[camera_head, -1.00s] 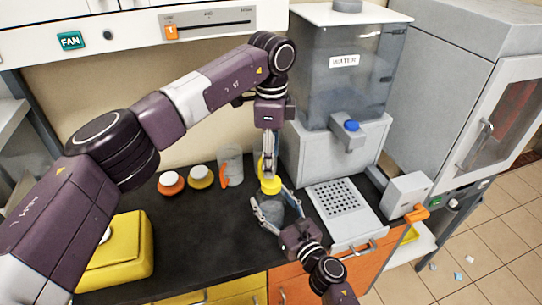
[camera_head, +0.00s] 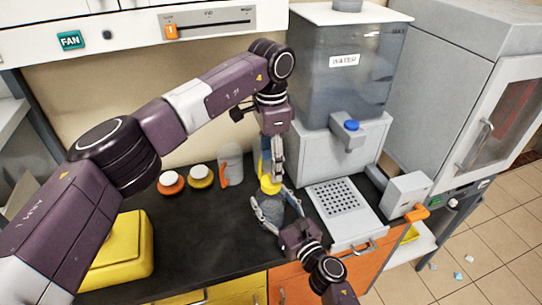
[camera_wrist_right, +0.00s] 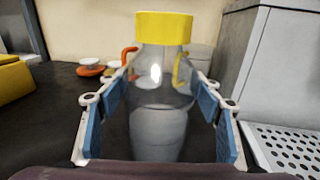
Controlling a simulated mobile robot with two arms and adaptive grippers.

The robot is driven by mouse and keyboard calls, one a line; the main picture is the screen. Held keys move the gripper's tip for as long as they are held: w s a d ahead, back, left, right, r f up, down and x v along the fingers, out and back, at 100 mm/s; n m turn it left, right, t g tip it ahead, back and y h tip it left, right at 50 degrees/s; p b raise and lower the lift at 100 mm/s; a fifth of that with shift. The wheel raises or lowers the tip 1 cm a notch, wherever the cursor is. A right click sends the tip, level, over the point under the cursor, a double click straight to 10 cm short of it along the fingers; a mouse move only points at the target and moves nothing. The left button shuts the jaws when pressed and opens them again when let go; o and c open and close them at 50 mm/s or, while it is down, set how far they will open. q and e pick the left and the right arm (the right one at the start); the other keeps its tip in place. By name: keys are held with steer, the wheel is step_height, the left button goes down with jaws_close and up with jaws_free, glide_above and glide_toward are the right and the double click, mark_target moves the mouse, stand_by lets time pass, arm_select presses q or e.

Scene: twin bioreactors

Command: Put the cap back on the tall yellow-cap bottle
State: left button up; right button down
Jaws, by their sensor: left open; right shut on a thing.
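The tall clear bottle (camera_wrist_right: 160,110) stands upright in the right wrist view, with its yellow cap (camera_wrist_right: 163,27) on the neck. The cap looks level; whether it is screwed tight I cannot tell. In the head view the cap (camera_head: 269,186) shows above the bottle (camera_head: 272,210). My right gripper (camera_head: 274,200) is shut on the bottle's body, with its blue-padded fingers (camera_wrist_right: 160,100) on both sides. My left gripper (camera_head: 277,175) is open and points down, just above and slightly right of the cap. Its fingers hide some of what lies behind.
Behind the bottle stand a clear jug with an orange handle (camera_head: 231,166) and a yellow-handled one, mostly hidden. A perforated drain plate (camera_head: 340,199) and water tank (camera_head: 342,75) are right.

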arm_select(q)
glide_above(271, 203)
steer(key=w, duration=0.4)
steer(key=shift+s+f, duration=0.2)
steer(key=shift+f, duration=2.95)
steer(key=shift+c, duration=0.6)
